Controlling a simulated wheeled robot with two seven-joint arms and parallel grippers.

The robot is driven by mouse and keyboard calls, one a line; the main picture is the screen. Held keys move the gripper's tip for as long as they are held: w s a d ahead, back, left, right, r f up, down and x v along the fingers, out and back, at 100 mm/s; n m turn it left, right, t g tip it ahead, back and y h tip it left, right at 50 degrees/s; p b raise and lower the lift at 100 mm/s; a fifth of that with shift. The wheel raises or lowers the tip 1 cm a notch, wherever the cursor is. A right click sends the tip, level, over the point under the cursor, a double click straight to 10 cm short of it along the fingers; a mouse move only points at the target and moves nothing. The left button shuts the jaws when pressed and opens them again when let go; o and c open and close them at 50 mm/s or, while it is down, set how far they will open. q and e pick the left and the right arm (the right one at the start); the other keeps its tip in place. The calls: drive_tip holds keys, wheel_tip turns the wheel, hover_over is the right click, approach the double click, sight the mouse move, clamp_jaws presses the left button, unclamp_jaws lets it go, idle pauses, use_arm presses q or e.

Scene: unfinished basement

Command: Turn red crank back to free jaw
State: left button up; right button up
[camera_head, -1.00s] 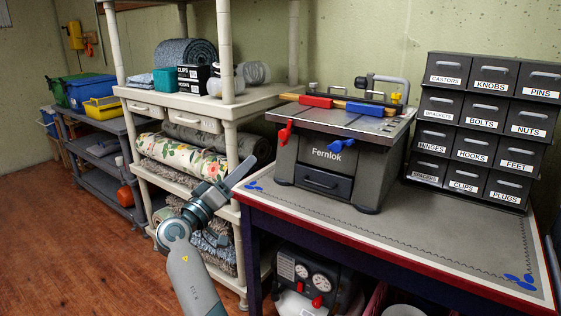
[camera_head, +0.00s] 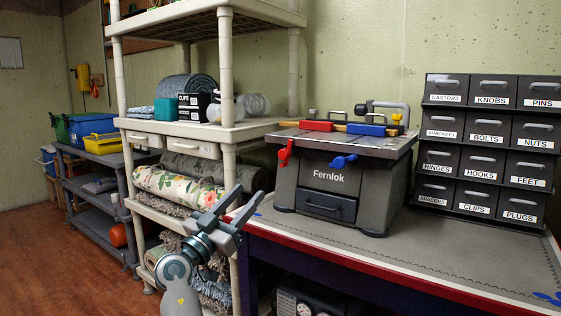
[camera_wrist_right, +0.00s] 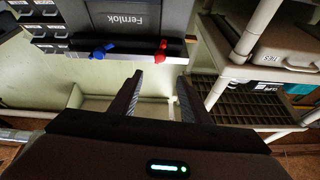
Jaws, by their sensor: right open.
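The Fernlok bench vise (camera_head: 325,178) stands on the grey workbench mat. Its red crank (camera_head: 285,153) is at the front left and its blue crank (camera_head: 343,161) is at the front right. A red jaw (camera_head: 317,125) and a blue jaw (camera_head: 366,130) sit on top along a wooden strip. My right gripper (camera_head: 246,200) is open and empty, below and left of the red crank, apart from it. In the upside-down right wrist view, the red crank (camera_wrist_right: 161,51) lies beyond the open fingertips (camera_wrist_right: 160,77). My left gripper is not in view.
A labelled drawer cabinet (camera_head: 487,150) stands right of the vise. The workbench's red front edge (camera_head: 370,272) is near my right gripper. A cream shelf unit (camera_head: 227,70) with rolled rugs is close on the left. The mat before the vise is clear.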

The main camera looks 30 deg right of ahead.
sight(282, 156)
drive_tip(key=x, duration=1.7)
drive_tip(key=shift+d+r, duration=0.2)
drive_tip(key=shift+c, duration=0.3)
drive_tip(key=c, duration=1)
